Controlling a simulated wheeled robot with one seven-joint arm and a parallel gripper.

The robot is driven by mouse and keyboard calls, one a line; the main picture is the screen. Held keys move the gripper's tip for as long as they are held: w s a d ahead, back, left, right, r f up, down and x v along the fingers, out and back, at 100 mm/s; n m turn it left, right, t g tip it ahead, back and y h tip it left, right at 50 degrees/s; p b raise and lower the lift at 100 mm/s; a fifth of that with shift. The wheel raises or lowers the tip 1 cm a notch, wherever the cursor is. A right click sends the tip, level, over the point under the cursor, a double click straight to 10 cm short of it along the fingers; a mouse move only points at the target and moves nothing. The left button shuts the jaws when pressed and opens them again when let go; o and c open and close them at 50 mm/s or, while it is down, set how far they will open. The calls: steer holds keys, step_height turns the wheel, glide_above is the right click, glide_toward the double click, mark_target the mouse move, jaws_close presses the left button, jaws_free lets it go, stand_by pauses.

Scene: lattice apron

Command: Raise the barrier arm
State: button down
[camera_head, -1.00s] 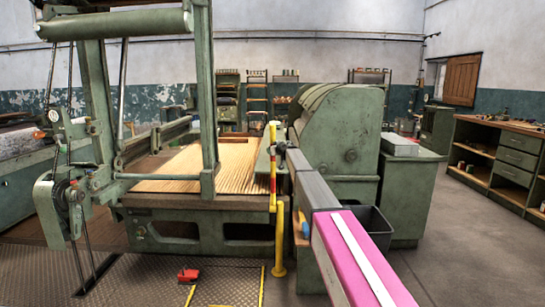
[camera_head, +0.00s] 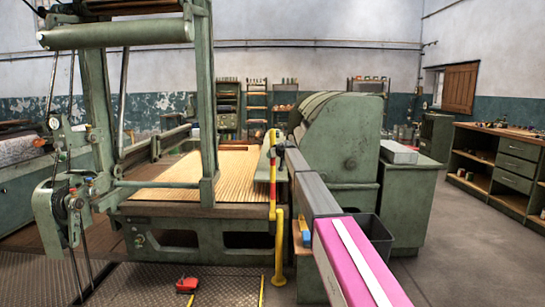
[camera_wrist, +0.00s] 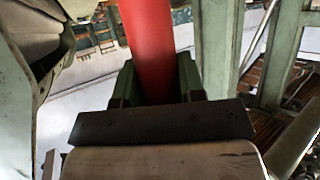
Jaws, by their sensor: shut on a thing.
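The barrier arm (camera_head: 272,177) is a slim bar banded in yellow and red. It stands about upright beside a yellow post (camera_head: 280,245) at the front right corner of the green loom. My gripper (camera_head: 277,150) is at the bar's upper part, at the far end of my grey and magenta arm. In the wrist view, a red stretch of the barrier arm (camera_wrist: 147,45) runs between the two green fingers of my gripper (camera_wrist: 155,85), which are shut on it. The dark gripper body hides the bar below that.
The green loom (camera_head: 205,208) with pale warp threads fills the left and middle. A rounded green machine (camera_head: 335,140) and a dark bin (camera_head: 372,238) stand right of the bar. A red object (camera_head: 187,285) lies on the floor. Open floor (camera_head: 460,245) lies at right.

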steer(key=c, duration=0.7)
jaws_free()
steer(key=shift+w, duration=0.45)
steer(key=shift+c, duration=0.2)
steer(key=shift+d, duration=0.1)
steer(key=v, duration=1.1)
steer(key=shift+s, duration=0.15)
steer(key=shift+s, duration=0.1)
